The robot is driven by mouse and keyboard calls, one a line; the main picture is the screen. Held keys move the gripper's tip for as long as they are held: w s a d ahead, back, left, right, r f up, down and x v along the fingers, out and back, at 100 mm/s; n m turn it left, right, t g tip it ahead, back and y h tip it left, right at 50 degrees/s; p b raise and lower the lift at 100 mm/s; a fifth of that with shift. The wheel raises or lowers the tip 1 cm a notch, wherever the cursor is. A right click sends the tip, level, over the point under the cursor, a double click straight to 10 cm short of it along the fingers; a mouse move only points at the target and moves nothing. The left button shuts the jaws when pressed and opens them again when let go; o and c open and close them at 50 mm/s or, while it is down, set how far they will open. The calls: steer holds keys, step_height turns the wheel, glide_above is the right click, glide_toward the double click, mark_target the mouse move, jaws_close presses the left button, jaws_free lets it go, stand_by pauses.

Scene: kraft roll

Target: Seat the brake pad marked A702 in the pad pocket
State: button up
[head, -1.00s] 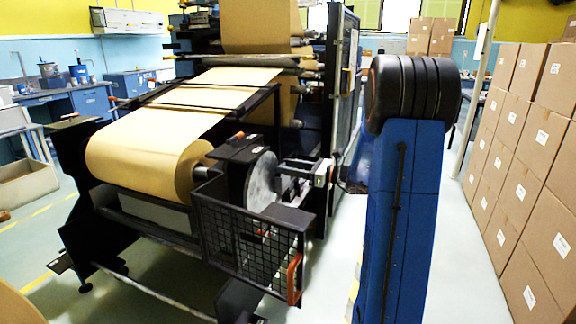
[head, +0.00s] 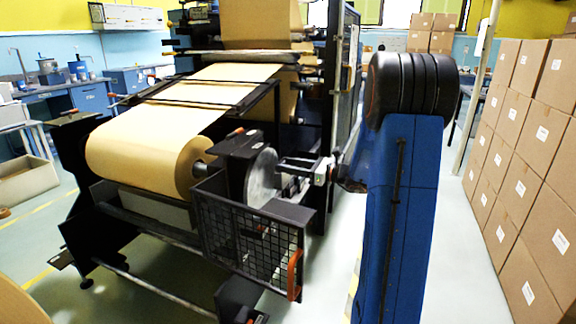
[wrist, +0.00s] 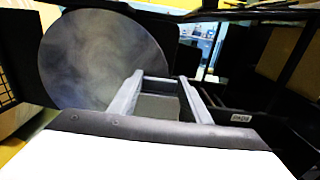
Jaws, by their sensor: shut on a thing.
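My gripper (head: 281,168) is at the brake disc (head: 261,176) beside the paper roll. In the wrist view its two grey fingers (wrist: 162,78) reach forward, shut on a grey block between them, the brake pad (wrist: 158,106). No marking on the pad can be read. The large grey disc (wrist: 98,58) stands just left of and beyond the fingers. In the head view the pad cannot be made out. The pad pocket cannot be clearly made out; the dark brake housing (head: 241,146) is around the disc.
A black mesh guard (head: 250,238) with an orange handle (head: 295,275) hangs in front of the disc. The kraft roll (head: 150,160) is to the left. Stacked cartons (head: 520,180) line the right. A small white label (wrist: 241,117) shows on a dark part right of the fingers.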

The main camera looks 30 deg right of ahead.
steer(key=shift+f, duration=0.25)
steer(key=o, duration=1.3)
steer(key=v, duration=1.7)
steer(key=shift+s+d+f, duration=0.15)
